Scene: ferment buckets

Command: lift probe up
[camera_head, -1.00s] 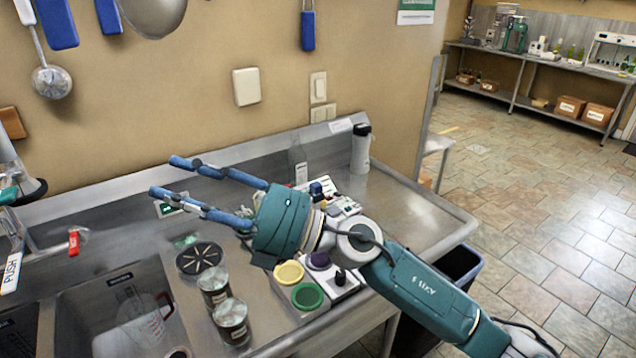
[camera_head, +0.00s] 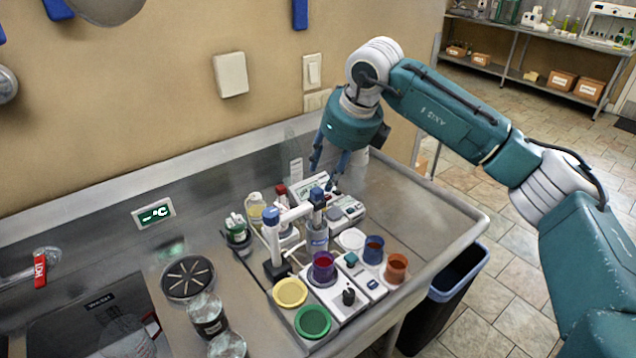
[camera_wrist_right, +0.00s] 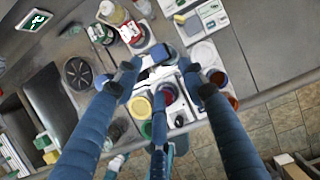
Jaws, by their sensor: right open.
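The probe (camera_head: 317,200) is upright with a dark blue top, at the right end of a white arm on a stand (camera_head: 274,245). Its lower part stands at a small beaker (camera_head: 317,238); I cannot tell how deep it reaches. My right gripper (camera_head: 328,178) points down with its fingers spread, above and close to the probe's blue top. In the right wrist view, a blue cap (camera_wrist_right: 161,53), seemingly the probe's, shows between the open fingers (camera_wrist_right: 160,78). I cannot tell whether any finger touches it. My left gripper is out of view.
A purple cup (camera_head: 323,266), yellow lid (camera_head: 290,292), green lid (camera_head: 313,322), blue cup (camera_head: 373,249) and orange cup (camera_head: 396,267) crowd the front. A meter (camera_head: 345,211) stands behind. The counter's right side (camera_head: 430,210) is clear; a sink (camera_head: 90,315) lies left.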

